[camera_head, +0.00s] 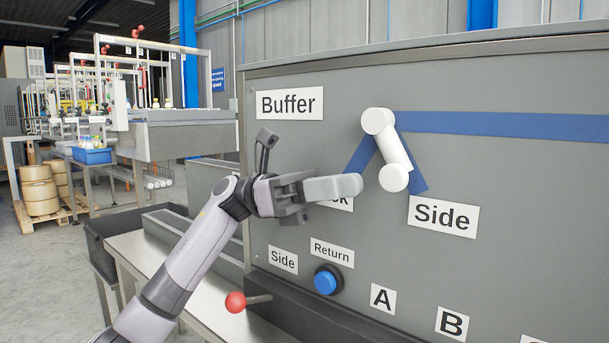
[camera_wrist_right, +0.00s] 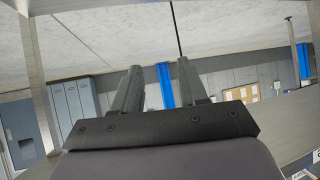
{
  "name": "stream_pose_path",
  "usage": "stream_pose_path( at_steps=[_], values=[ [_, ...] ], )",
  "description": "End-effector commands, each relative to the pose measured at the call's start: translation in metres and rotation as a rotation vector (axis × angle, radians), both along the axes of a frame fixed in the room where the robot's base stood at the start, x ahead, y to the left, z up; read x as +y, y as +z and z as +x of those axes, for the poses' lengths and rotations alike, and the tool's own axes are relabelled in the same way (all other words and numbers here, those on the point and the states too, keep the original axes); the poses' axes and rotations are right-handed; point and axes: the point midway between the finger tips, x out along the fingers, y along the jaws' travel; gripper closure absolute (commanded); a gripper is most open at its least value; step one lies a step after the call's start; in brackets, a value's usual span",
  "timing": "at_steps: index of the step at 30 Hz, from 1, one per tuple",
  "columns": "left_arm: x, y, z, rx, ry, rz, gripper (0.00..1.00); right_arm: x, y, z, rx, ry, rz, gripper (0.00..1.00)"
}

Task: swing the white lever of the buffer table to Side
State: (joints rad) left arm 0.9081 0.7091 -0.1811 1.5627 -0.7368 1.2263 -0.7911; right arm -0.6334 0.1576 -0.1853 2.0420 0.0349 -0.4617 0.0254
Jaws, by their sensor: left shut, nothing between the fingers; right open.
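The white lever (camera_head: 391,150) is on the grey buffer panel in the head view. It slants from its pivot at the upper left down to its knob at the lower right. It lies over the blue branch that leads to the "Side" label (camera_head: 443,216). My left gripper (camera_head: 350,187) is shut and empty, to the left of the knob, with a small gap seen between them. It partly hides another label whose end reads "ck". My right gripper (camera_wrist_right: 160,85) is open and empty in the right wrist view, pointing towards the ceiling and a far wall.
The "Buffer" label (camera_head: 290,103) is at the panel's upper left. Below are a blue button (camera_head: 328,280) under "Return" and a red-knobbed lever (camera_head: 236,302) near "Side". A steel bench stands beneath my left arm. Machinery and drums on a pallet stand behind at left.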

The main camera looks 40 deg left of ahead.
Motion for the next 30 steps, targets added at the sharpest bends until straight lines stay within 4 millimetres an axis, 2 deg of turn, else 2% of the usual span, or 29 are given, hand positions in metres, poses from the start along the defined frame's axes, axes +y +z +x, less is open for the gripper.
stream_pose_path(
  at_steps=[1,4,13,30],
  values=[
    [-0.004,-0.008,0.001,0.008,-0.004,-0.044,1.00,-0.001,-0.011,-0.003,0.008,-0.001,-0.002,0.57],
    [-0.011,-0.009,0.002,0.014,-0.005,-0.123,1.00,0.002,-0.017,-0.005,0.012,0.008,-0.006,0.57],
    [-0.027,-0.007,0.001,0.011,-0.002,-0.122,1.00,0.018,0.005,0.010,-0.049,0.034,0.017,0.57],
    [-0.036,-0.007,0.000,0.011,-0.004,-0.119,1.00,0.019,0.007,0.012,-0.057,0.037,0.014,0.57]
  ],
)
